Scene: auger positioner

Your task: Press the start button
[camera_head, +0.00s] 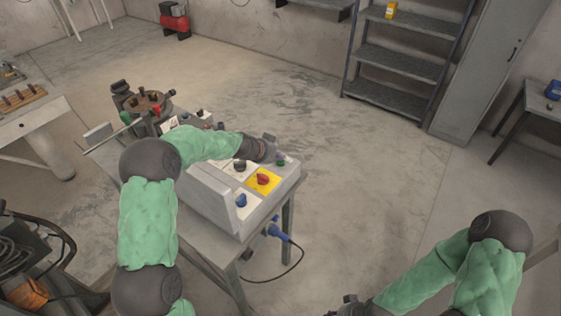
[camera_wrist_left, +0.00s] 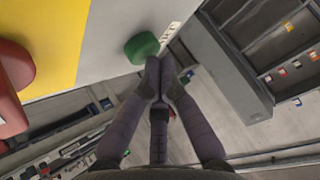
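The green start button (camera_head: 281,160) is on the top of the grey control box (camera_head: 185,192), near its far right corner. In the left wrist view the green button (camera_wrist_left: 141,47) sits on a pale panel beside a yellow plate. My left gripper (camera_head: 270,150) is over that corner, right by the button. In the left wrist view its fingers (camera_wrist_left: 160,72) are together and empty, with the tips close to the button's edge; I cannot tell if they touch it. My right gripper (camera_head: 348,306) is low at the bottom edge, partly cut off, away from the box.
A red knob (camera_head: 263,179) on a yellow plate, a blue knob (camera_head: 241,200) and a black knob (camera_head: 239,165) share the panel. A positioner with a round table (camera_head: 150,103) stands behind the box. The floor to the right is open, with a shelf (camera_head: 400,70) beyond.

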